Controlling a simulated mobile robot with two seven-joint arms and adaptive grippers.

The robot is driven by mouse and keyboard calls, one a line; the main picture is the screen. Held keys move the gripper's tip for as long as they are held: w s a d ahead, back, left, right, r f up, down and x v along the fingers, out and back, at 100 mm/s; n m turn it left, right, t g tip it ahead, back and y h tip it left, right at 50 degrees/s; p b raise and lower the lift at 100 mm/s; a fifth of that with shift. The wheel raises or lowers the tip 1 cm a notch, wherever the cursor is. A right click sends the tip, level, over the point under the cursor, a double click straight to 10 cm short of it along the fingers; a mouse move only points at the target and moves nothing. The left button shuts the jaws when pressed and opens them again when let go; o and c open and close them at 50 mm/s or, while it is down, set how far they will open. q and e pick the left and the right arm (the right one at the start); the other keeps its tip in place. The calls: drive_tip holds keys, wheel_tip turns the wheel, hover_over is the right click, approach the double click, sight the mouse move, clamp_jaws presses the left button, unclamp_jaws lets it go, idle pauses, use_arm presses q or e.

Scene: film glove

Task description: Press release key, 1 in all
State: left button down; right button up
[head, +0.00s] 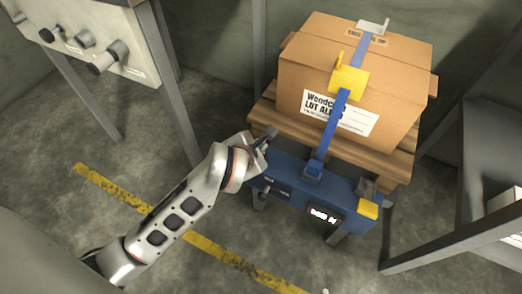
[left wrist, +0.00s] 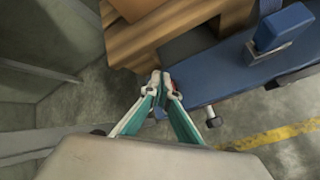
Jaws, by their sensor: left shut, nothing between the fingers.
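A blue strapping machine (head: 290,185) stands in front of a strapped cardboard box (head: 345,75). It has a lit display (head: 323,215) on its front and a yellow block (head: 367,209) at its right end. I cannot tell which part is the release key. My left gripper (head: 268,137) is at the machine's left end. In the left wrist view its fingertips (left wrist: 161,80) are together with nothing between them, near the blue body (left wrist: 215,80). A small red patch shows just behind the fingertips, mostly hidden by them. My right gripper is not in view.
The box sits on a wooden pallet (head: 395,160). A blue strap (head: 333,122) with a yellow corner piece (head: 348,79) runs over it. A panel with knobs (head: 100,45) is at upper left. A grey metal frame (head: 440,245) stands at right. Yellow tape (head: 215,250) crosses the floor.

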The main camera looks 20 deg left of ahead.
use_arm(q)
drive_tip(key=shift+f, duration=0.4)
drive_tip(key=shift+f+b, duration=0.35)
drive_tip(key=shift+f, duration=0.25)
idle(0.6)
drive_tip(key=shift+r, duration=0.15)
drive_tip(key=shift+r+p, duration=0.45)
drive_tip(key=shift+r, duration=0.35)
drive_tip(key=shift+r+p, duration=0.1)
drive_tip(key=shift+p, duration=0.2)
